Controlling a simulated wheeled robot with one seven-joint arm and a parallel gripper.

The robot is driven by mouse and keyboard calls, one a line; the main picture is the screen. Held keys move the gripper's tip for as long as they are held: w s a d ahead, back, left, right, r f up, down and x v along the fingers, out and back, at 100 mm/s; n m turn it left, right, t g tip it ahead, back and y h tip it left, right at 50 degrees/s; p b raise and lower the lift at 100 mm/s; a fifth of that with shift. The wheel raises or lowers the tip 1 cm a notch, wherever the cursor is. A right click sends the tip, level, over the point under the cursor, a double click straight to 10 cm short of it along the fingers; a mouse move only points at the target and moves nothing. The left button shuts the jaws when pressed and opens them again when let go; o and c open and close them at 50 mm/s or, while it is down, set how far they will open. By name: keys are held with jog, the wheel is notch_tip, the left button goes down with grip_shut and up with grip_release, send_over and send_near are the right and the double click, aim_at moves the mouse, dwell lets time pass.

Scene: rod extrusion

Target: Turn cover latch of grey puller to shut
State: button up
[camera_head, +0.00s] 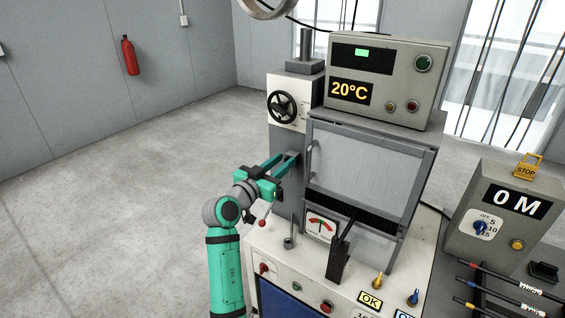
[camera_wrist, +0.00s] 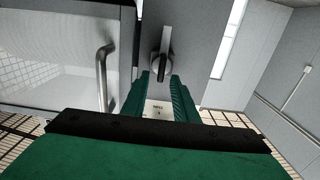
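The grey puller (camera_head: 365,170) is a tall machine with a pale cover panel (camera_head: 350,153) on its front. The cover lies flat against the frame and has a bar handle at its left. The cover latch (camera_wrist: 163,58) is a grey bar on a round base, set on the grey side face beside the cover in the wrist view. My gripper (camera_head: 284,160) reaches this side from the left. In the wrist view its green fingers (camera_wrist: 159,82) are apart, with the latch's lower end at or between their tips. Contact cannot be told.
The cover handle (camera_wrist: 103,75) stands out left of my fingers in the wrist view. A black handwheel (camera_head: 284,107) is above my gripper. A black lever (camera_head: 341,252) and a white control panel (camera_head: 290,274) are below. Open floor lies to the left.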

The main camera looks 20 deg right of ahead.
jog(key=shift+w+d, duration=0.15)
jog(key=shift+d, duration=0.1)
grip_shut()
